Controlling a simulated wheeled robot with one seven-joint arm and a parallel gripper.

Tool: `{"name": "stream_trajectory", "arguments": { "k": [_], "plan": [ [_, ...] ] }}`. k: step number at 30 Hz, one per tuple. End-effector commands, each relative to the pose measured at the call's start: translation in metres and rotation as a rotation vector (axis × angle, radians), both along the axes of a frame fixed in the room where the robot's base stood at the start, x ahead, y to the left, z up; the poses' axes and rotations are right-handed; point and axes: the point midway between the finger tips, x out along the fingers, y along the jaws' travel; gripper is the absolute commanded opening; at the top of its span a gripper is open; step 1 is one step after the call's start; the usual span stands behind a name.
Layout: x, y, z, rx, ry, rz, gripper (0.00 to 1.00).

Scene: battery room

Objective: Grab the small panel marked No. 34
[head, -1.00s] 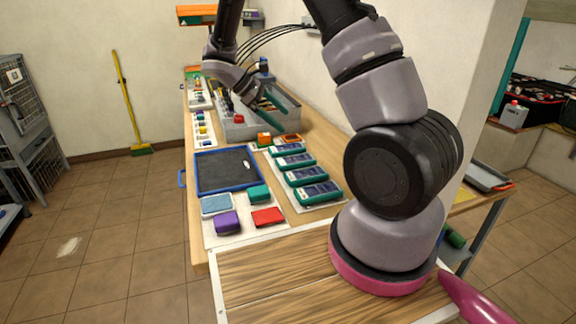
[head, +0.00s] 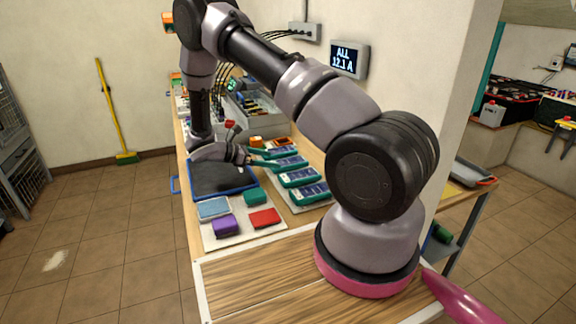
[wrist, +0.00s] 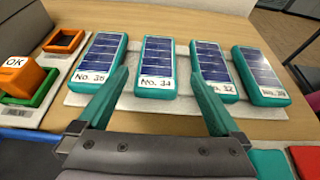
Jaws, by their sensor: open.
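The small panel marked No. 34 (wrist: 157,65) is a teal-edged solar panel with dark blue cells and a white label. It lies second from the left in a row on a pale board (wrist: 60,110) in the wrist view. In the head view it is the second farthest panel (head: 290,163). My gripper (wrist: 158,76) is open and empty. Its teal fingers reach along both sides of the No. 34 panel's near part, one toward No. 35 and one toward the panel on the right. In the head view my gripper (head: 264,157) points at the row.
Panel No. 35 (wrist: 101,58) and two others (wrist: 219,68), (wrist: 259,72) flank it closely. An orange OK cube (wrist: 20,76) and an orange tray (wrist: 65,41) are left. A blue-rimmed dark tray (head: 222,198) and coloured blocks lie on the near side.

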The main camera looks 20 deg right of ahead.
Motion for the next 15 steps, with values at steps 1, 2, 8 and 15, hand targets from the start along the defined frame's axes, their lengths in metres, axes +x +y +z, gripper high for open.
{"name": "stream_trajectory", "arguments": {
  "k": [1,2,8,15],
  "plan": [
    [0.000,-0.004,-0.003,0.000,0.002,-0.001,1.00],
    [0.000,-0.007,-0.005,0.000,0.002,-0.002,1.00],
    [0.003,-0.033,-0.022,0.000,0.002,-0.004,1.00],
    [0.004,-0.044,-0.027,0.001,-0.001,0.000,1.00]
  ]
}}
